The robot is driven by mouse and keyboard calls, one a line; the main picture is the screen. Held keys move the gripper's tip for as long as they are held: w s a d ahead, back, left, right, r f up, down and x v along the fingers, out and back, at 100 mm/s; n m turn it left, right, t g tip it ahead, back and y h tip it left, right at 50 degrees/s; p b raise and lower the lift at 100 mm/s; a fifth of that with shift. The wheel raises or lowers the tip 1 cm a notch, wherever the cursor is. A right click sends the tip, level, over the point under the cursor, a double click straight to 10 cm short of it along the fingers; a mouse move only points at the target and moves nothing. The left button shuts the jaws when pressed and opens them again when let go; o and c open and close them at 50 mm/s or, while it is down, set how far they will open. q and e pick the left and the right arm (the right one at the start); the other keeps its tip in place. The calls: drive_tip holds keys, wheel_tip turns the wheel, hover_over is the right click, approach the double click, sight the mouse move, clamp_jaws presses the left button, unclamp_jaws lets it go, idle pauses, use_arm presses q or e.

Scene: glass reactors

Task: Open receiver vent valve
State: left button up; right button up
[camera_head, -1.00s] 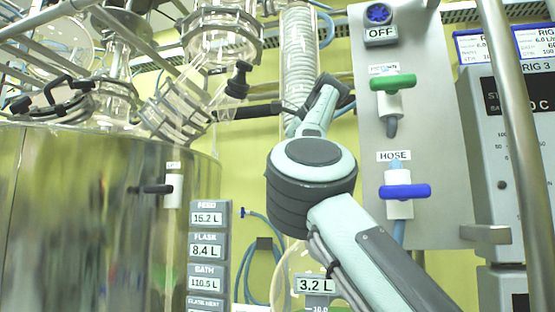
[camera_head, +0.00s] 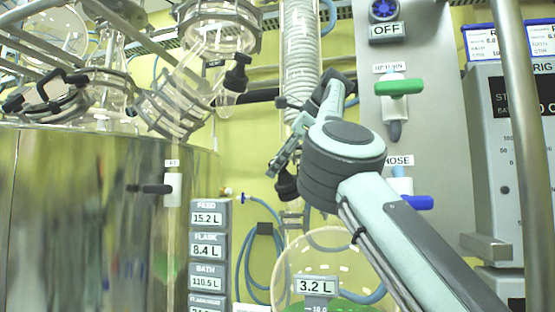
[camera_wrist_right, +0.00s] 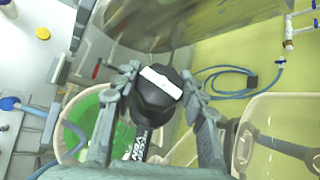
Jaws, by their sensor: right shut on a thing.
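My right gripper (camera_head: 287,168) is in the middle of the head view, pointing down, with my forearm coming from the lower right. It is shut on a black valve knob (camera_wrist_right: 157,92) with a white bar across its top; the knob also shows in the head view (camera_head: 286,188). In the right wrist view the knob sits between the two fingers (camera_wrist_right: 165,95). The round glass receiver (camera_head: 318,258), with green liquid at the bottom, stands below the gripper, behind a 3.2 L display (camera_head: 315,287). My left gripper is not in view.
A large steel vessel (camera_head: 90,220) fills the left, with clamped glassware above. A coiled glass condenser (camera_head: 301,60) rises behind my wrist. A panel with a green-handled valve (camera_head: 400,87) and a blue-handled hose valve (camera_head: 415,202) stands right, partly behind my arm.

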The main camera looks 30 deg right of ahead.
drive_tip(key=shift+f, duration=0.1)
drive_tip(key=o, duration=1.2)
drive_tip(key=shift+c, duration=0.2)
